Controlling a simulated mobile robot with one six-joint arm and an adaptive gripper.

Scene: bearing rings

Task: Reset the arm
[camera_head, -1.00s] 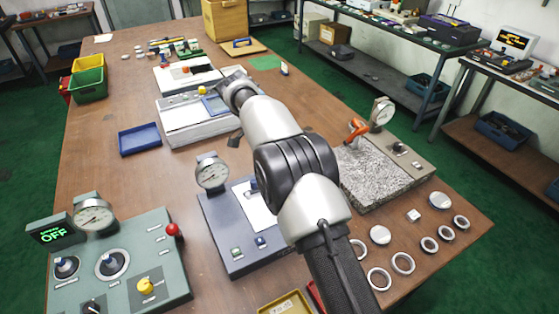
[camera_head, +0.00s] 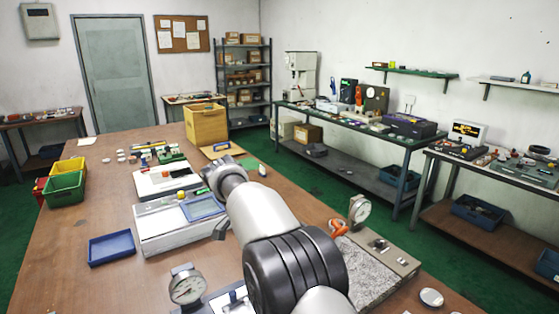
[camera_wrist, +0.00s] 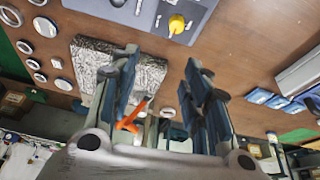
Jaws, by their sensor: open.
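My arm reaches forward over the wooden table (camera_head: 60,270) in the head view. Its far end, with my gripper mostly hidden from this side, shows above the grey-white device with a blue inset (camera_head: 165,225). In the wrist view my gripper (camera_wrist: 160,72) is open, its two dark fingers well apart with nothing between them. Behind the fingers are the speckled granite plate (camera_wrist: 135,72) and an orange handle (camera_wrist: 127,122). Several metal rings (camera_wrist: 25,47) lie on the table at the left of that view, clear of the fingers.
A blue tray (camera_head: 110,248) lies left of the arm, and a dial gauge (camera_head: 187,285) stands nearer. Another dial gauge (camera_head: 359,208) stands by the granite plate at right. Side benches line the right wall.

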